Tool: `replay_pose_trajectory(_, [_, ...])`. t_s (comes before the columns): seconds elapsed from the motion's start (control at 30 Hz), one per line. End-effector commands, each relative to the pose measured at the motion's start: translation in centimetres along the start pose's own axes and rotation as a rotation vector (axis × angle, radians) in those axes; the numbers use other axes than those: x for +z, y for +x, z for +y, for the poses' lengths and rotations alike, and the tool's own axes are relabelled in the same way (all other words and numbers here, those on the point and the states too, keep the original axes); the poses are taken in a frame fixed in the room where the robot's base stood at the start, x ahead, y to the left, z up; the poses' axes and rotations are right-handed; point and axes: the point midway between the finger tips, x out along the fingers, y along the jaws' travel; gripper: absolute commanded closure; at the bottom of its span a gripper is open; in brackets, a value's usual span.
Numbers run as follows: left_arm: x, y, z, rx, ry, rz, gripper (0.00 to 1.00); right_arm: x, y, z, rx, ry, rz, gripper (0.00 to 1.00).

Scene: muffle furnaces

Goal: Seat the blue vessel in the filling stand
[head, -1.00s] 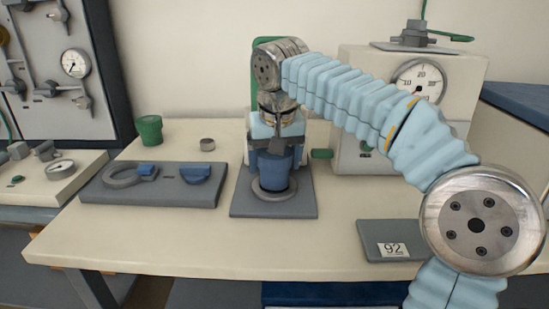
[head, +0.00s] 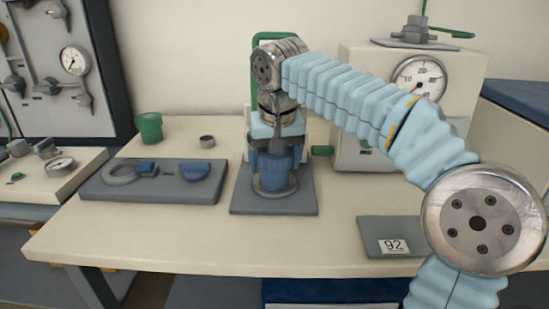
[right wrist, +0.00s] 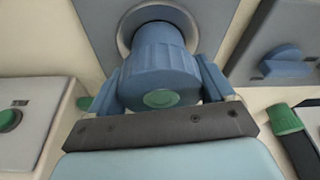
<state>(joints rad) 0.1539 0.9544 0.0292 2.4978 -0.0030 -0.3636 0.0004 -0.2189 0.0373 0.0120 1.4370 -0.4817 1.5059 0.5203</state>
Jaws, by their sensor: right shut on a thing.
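The blue vessel (head: 276,170) stands upright at the ring (head: 259,190) of the grey filling stand (head: 300,203) in the head view. My right gripper (head: 276,148) is above it, pointing down, and is shut on the vessel's upper part. In the right wrist view the blue vessel (right wrist: 158,75) lies between the two blue fingers of my right gripper (right wrist: 165,85), with the grey ring (right wrist: 128,22) around its far end. Whether the vessel's base rests fully on the stand cannot be told. My left gripper is in neither view.
A grey plate (head: 110,192) with a ring and blue parts lies left of the stand. A green cup (head: 149,128) and small metal cup (head: 207,141) stand behind it. A box with a dial (head: 385,70) is at back right. A plate marked 92 (head: 375,225) lies front right.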

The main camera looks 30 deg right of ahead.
Motion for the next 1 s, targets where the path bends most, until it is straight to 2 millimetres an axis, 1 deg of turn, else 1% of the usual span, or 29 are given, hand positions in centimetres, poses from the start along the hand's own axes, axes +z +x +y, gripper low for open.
replay_pose_trajectory(0.03, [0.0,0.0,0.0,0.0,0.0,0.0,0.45,0.0,-0.1,0.0,-0.001,0.0,0.003,0.69])
replay_pose_trajectory(0.07, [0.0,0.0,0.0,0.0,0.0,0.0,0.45,0.0,-0.1,0.0,-0.001,0.0,0.003,0.14])
replay_pose_trajectory(0.1, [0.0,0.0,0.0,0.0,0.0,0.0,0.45,0.0,-0.1,0.0,-0.001,0.0,0.002,0.08])
replay_pose_trajectory(0.17, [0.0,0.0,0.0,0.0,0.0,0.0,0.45,0.0,-0.1,0.0,-0.001,0.0,0.002,0.0])
replay_pose_trajectory(0.4, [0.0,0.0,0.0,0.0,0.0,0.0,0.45,0.0,-0.1,0.0,0.001,0.0,-0.001,0.0])
replay_pose_trajectory(0.47, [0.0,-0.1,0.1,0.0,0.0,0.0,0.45,0.0,-0.5,0.0,0.0,0.0,-0.001,0.0])
replay_pose_trajectory(0.53, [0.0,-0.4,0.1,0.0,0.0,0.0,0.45,-0.1,-1.5,-0.1,-0.001,0.0,0.002,0.0])
replay_pose_trajectory(0.67, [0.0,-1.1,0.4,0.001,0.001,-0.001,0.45,-0.2,-4.3,-0.1,-0.003,0.0,0.004,0.0])
replay_pose_trajectory(0.8, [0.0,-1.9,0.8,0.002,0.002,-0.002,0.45,-0.2,-8.0,-0.1,-0.002,-0.001,0.004,0.0])
replay_pose_trajectory(0.9, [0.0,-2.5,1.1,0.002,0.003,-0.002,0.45,-0.2,-10.3,-0.1,-0.002,0.0,0.003,0.0])
replay_pose_trajectory(1.0, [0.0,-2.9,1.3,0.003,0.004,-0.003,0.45,-0.1,-12.0,-0.1,-0.003,-0.001,0.003,0.0])
